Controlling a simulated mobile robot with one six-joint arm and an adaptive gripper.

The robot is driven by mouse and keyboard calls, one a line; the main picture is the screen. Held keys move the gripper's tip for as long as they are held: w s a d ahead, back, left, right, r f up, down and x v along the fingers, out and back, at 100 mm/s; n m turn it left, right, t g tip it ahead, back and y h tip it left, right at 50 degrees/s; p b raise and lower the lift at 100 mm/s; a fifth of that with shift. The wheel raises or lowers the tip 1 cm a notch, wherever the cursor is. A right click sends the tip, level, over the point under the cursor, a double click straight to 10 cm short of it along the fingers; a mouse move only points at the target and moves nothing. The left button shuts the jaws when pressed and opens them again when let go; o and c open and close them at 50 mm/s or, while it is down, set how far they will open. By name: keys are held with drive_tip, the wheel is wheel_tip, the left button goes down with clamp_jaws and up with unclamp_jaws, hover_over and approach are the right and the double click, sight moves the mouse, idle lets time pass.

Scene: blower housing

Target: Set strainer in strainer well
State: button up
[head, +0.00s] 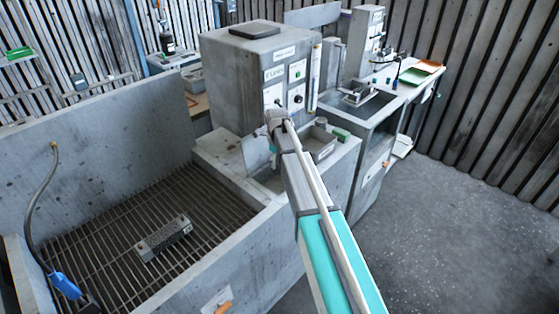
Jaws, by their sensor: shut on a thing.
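My gripper (273,146) is at the far end of my arm, small and partly hidden by my wrist, in front of the grey machine cabinet. It is shut on a light grey flat piece (254,152), which looks like the strainer. The piece is tilted above an open recess (270,180) in the grey counter, which may be the strainer well. My arm hides part of the recess. I cannot tell whether the piece touches its edge.
The cabinet (262,75) stands close behind my gripper. An open grey tray (318,143) is just right of it. A speckled grey block (163,237) lies on the grate (110,235) of the large basin at left. Another bench (370,105) stands behind right. Floor is clear at right.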

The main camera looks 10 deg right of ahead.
drive_tip(key=shift+f+b, duration=0.5)
drive_tip(key=shift+f, duration=0.25)
drive_tip(key=shift+s+f+b, duration=0.15)
drive_tip(key=shift+f+b, duration=3.25)
drive_tip(key=shift+b, duration=0.1)
idle(1.2)
drive_tip(key=shift+f+b, duration=1.1)
drive_tip(key=shift+b, duration=0.2)
idle(0.4)
